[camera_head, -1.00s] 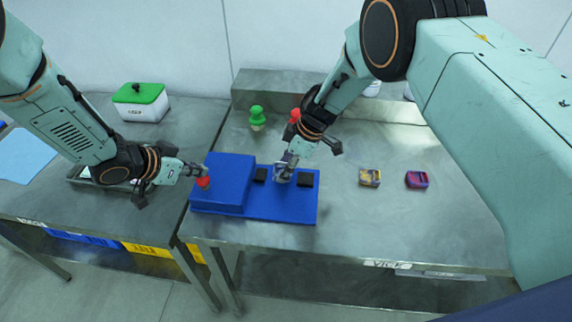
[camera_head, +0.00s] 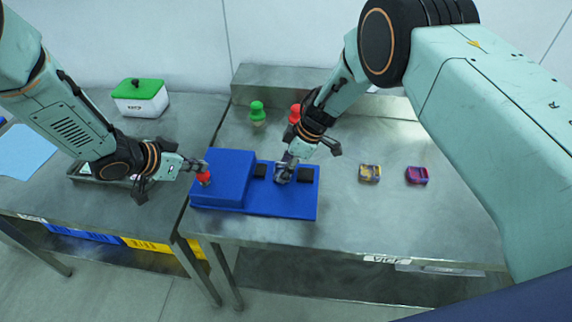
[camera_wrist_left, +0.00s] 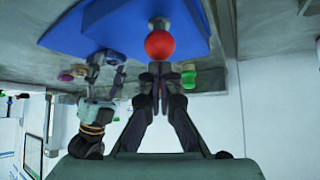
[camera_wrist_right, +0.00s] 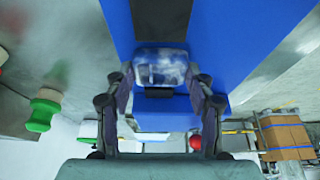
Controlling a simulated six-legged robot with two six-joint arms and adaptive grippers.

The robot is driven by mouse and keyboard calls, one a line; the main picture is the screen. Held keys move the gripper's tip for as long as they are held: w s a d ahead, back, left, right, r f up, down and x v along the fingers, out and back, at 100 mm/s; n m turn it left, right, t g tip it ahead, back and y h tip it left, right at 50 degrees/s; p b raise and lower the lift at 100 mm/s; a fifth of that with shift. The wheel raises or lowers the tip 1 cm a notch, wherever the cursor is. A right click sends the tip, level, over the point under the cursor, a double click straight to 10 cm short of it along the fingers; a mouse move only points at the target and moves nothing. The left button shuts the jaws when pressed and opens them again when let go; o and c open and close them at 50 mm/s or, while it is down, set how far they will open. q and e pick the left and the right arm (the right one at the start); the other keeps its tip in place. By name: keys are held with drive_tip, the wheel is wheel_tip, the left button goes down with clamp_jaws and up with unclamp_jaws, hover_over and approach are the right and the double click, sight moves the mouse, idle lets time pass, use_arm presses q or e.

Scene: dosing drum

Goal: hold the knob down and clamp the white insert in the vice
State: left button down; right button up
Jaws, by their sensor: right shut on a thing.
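The blue vice (camera_head: 288,205) stands on the right-hand table with two dark jaw pads (camera_head: 306,175). The red knob (camera_head: 203,178) is at the left end of its raised block and also shows in the left wrist view (camera_wrist_left: 160,44). My left gripper (camera_head: 204,166) has its fingers together, with the tips at the knob; whether they press it I cannot tell. My right gripper (camera_head: 283,177) is shut on the whitish insert (camera_wrist_right: 160,67), at the gap between the jaw pads. The arm partly hides the insert in the head view, so its seating is unclear.
A green piece (camera_head: 257,112) and a red piece (camera_head: 294,113) stand behind the vice. A yellow-grey block (camera_head: 370,173) and a purple block (camera_head: 416,175) lie to its right. A white box with green lid (camera_head: 140,98) is on the left table. The front right tabletop is clear.

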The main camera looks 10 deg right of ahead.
use_arm(q)
drive_tip(key=shift+s+f, duration=0.2)
use_arm(e)
drive_tip(key=o, duration=1.2)
drive_tip(key=shift+o, duration=0.3)
drive_tip(key=o, duration=0.3)
drive_tip(key=shift+o, duration=0.2)
drive_tip(key=shift+r, duration=0.1)
wheel_tip(320, 180, up, 9)
use_arm(q)
drive_tip(key=shift+w+r, duration=0.15)
drive_tip(key=shift+r, duration=3.45)
drive_tip(key=shift+r, duration=0.1)
